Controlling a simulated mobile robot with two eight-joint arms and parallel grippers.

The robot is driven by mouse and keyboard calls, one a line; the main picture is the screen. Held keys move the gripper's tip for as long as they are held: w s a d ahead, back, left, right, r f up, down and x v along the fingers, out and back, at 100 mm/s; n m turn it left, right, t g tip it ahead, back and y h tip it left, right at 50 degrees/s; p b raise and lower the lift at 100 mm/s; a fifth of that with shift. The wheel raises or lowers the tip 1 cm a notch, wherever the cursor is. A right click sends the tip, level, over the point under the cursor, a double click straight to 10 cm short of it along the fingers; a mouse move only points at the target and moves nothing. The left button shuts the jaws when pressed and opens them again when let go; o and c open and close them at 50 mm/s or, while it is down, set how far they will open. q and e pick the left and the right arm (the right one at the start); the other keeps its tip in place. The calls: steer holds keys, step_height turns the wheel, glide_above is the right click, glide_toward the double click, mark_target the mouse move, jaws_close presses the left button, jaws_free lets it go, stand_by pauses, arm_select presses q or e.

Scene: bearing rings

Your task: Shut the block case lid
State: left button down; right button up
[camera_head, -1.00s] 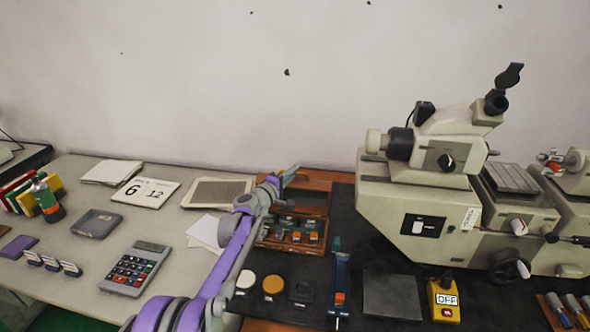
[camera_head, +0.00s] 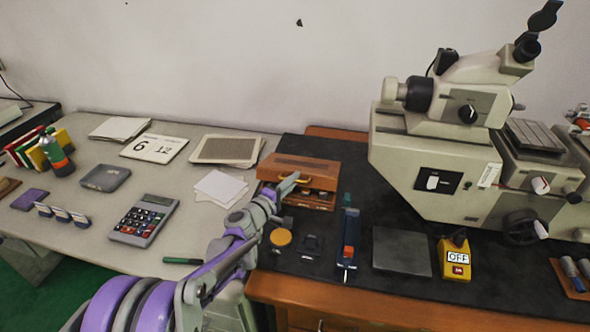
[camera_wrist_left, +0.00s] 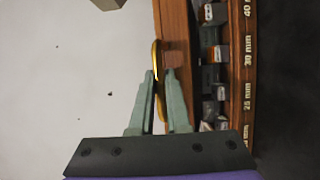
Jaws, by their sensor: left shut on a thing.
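The block case (camera_head: 308,203) is a wooden box at the left end of the black mat. Its brown lid (camera_head: 310,172) is partly lowered, with a gap at the front where blocks show inside. My left gripper (camera_head: 288,181) is at the lid's front edge. In the left wrist view the left gripper (camera_wrist_left: 163,78) is shut on the thin golden handle (camera_wrist_left: 155,57) of the lid (camera_wrist_left: 175,40). Grey and orange blocks (camera_wrist_left: 212,55) sit in the case, beside size labels on its wooden rim (camera_wrist_left: 244,75). My right gripper is not in view.
A large beige machine with an eyepiece (camera_head: 430,175) stands to the right. A yellow OFF box (camera_head: 455,260), a grey plate (camera_head: 402,251), a blue tool (camera_head: 349,240) and a golden disc (camera_head: 281,237) lie in front. Papers (camera_head: 220,187) and a calculator (camera_head: 143,220) lie left.

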arm_select(q)
steer(key=shift+s+a+f+b, duration=0.1)
steer(key=shift+s+f+b, duration=0.2)
steer(key=shift+f, duration=0.4)
steer(key=shift+s+f+b, duration=0.15)
steer(key=shift+f+b, duration=0.1)
steer(key=shift+f, duration=0.4)
steer(key=shift+s+a+f+b, duration=0.1)
steer(key=shift+s+f+b, duration=0.2)
steer(key=shift+f, duration=0.4)
steer(key=c, duration=1.2)
jaws_free()
steer(key=shift+w, duration=0.1)
steer(key=shift+o, duration=0.2)
steer(key=v, duration=1)
steer(key=shift+s+a+b, duration=0.15)
steer(key=shift+s+b, duration=0.2)
